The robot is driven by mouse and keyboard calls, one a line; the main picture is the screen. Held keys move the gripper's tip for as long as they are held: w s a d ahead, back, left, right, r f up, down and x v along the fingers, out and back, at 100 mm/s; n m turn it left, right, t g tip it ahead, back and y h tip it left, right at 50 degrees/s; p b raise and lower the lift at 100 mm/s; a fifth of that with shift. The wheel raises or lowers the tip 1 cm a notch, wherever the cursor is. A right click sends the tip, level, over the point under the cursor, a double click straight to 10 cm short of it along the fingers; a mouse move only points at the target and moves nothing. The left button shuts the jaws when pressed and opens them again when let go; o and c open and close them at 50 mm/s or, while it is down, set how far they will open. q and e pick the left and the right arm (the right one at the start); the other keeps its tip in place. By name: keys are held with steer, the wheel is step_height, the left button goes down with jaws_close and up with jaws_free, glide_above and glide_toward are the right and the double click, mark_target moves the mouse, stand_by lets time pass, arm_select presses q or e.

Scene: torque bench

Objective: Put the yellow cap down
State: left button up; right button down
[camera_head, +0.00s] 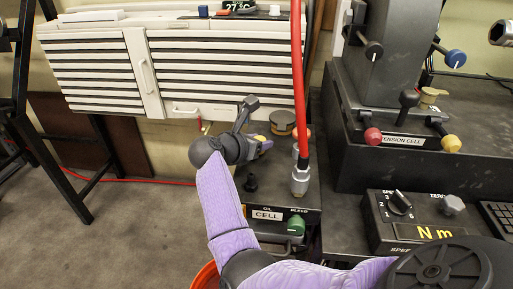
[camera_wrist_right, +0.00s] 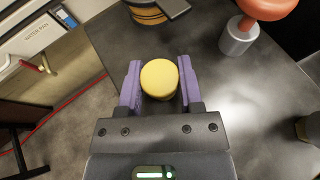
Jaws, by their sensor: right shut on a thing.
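My right gripper (camera_head: 262,144) is over the small dark bench top at the middle of the head view. In the right wrist view its two purple fingers (camera_wrist_right: 159,84) stand on either side of the round yellow cap (camera_wrist_right: 159,77) and are shut on it. Only a small bit of the yellow cap (camera_head: 260,138) shows in the head view. Dark bench surface lies beyond the cap in the wrist view; I cannot tell whether the cap touches it. My left gripper is not in view.
A banded round pot (camera_head: 282,121) stands just beyond the gripper. A red hose with a metal fitting (camera_head: 300,180) rises to the right.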

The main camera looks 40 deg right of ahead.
steer(key=shift+f, duration=0.2)
steer(key=c, duration=0.5)
jaws_free()
steer(key=shift+o, duration=1.2)
steer(key=shift+r, duration=0.1)
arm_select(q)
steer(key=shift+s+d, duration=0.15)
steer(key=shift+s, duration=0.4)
